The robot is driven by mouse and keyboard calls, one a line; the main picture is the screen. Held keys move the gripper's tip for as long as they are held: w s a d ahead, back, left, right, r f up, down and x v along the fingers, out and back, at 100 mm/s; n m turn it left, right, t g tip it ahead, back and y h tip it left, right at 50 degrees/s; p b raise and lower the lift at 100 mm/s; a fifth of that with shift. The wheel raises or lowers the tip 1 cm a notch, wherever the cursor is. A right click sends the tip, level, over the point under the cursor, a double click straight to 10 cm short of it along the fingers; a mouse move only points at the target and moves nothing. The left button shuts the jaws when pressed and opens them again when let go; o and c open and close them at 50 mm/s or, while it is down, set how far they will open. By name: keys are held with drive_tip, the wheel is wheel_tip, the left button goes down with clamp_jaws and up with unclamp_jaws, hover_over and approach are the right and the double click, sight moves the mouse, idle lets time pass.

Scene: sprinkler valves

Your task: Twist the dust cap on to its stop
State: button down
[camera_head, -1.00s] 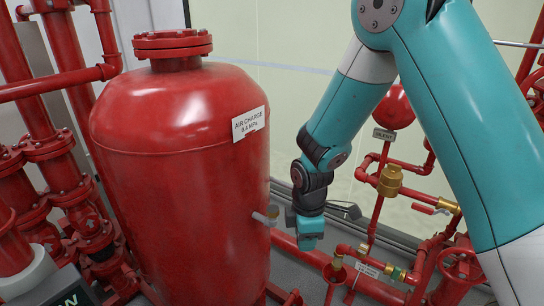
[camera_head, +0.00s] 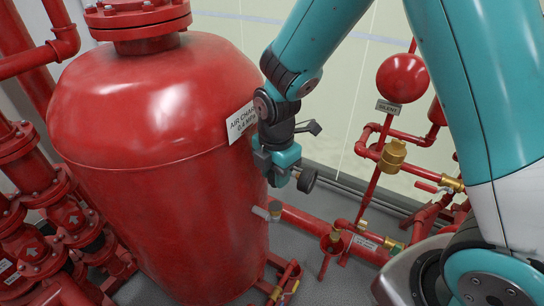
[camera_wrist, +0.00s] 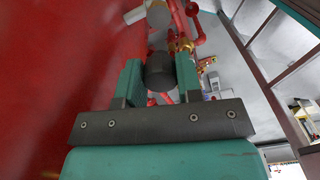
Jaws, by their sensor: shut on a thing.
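My gripper (camera_head: 290,170) is shut on the dust cap (camera_head: 306,180), a short dark grey cylinder. In the wrist view the cap (camera_wrist: 160,72) sits between the two teal fingers (camera_wrist: 160,62). A short pale pipe stub (camera_head: 261,212) with a darker grey end (camera_head: 275,208) juts from the lower right side of the red tank (camera_head: 150,150). My gripper and the cap are above and a little right of it in the head view, with a visible gap. The stub's grey end also shows in the wrist view (camera_wrist: 158,14), beyond the cap and apart from it.
The tank wall is close beside my gripper on the left. Red pipework with brass valves (camera_head: 392,155) and a red ball-shaped vessel (camera_head: 403,78) stands to the right. A red horizontal pipe (camera_head: 310,223) runs low behind the stub. Open floor lies in front.

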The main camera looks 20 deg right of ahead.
drive_tip(key=shift+w+a, duration=0.1)
drive_tip(key=shift+a, duration=0.2)
drive_tip(key=shift+w+d, duration=0.1)
drive_tip(key=shift+d, duration=0.45)
drive_tip(key=shift+f+b, duration=2.5)
drive_tip(key=shift+f, duration=1)
drive_tip(key=shift+f+b, duration=0.75)
drive_tip(key=shift+f, duration=0.5)
drive_tip(key=m, duration=0.3)
drive_tip(key=shift+r+m+p, duration=0.1)
drive_tip(key=shift+m+p, duration=0.2)
drive_tip(key=shift+m, duration=0.2)
drive_tip(key=m, duration=0.2)
drive_tip(key=shift+m, duration=0.3)
